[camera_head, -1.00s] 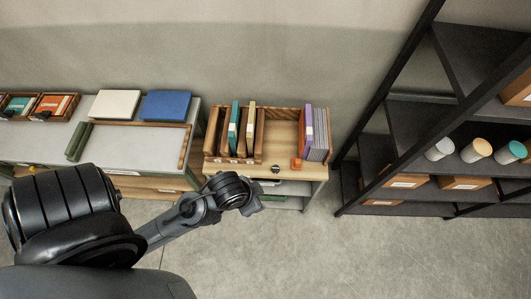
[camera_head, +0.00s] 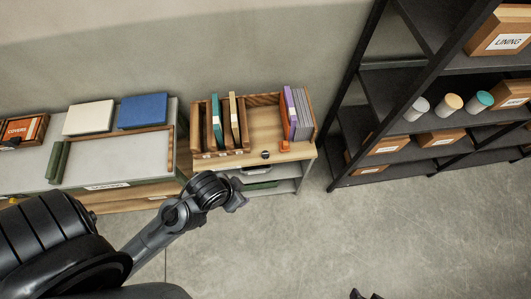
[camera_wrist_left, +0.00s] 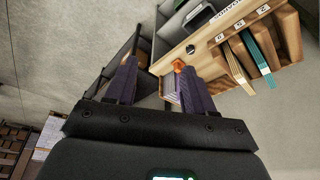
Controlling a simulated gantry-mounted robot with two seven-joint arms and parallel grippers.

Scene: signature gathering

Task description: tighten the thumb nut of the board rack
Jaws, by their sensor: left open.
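The board rack (camera_head: 201,132) is a slotted wooden rack on a small wooden-topped stand, holding a teal board and a cream-yellow board upright. It also shows at the upper right of the left wrist view (camera_wrist_left: 289,38). A small black round knob (camera_head: 265,155), possibly the thumb nut, is at the stand's front edge right of the rack; it also shows in the left wrist view (camera_wrist_left: 191,49). My left gripper (camera_wrist_left: 156,68) is open and empty, in front of the stand and apart from the knob. Only dark tips of my right gripper (camera_head: 366,295) show at the bottom edge.
An orange piece (camera_head: 284,146) stands by purple and grey books (camera_head: 297,115) at the stand's right end. A grey-topped bench (camera_head: 115,155) with cream and blue books is left. A black shelf (camera_head: 345,120) with boxes and jars stands right. The floor in front is clear.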

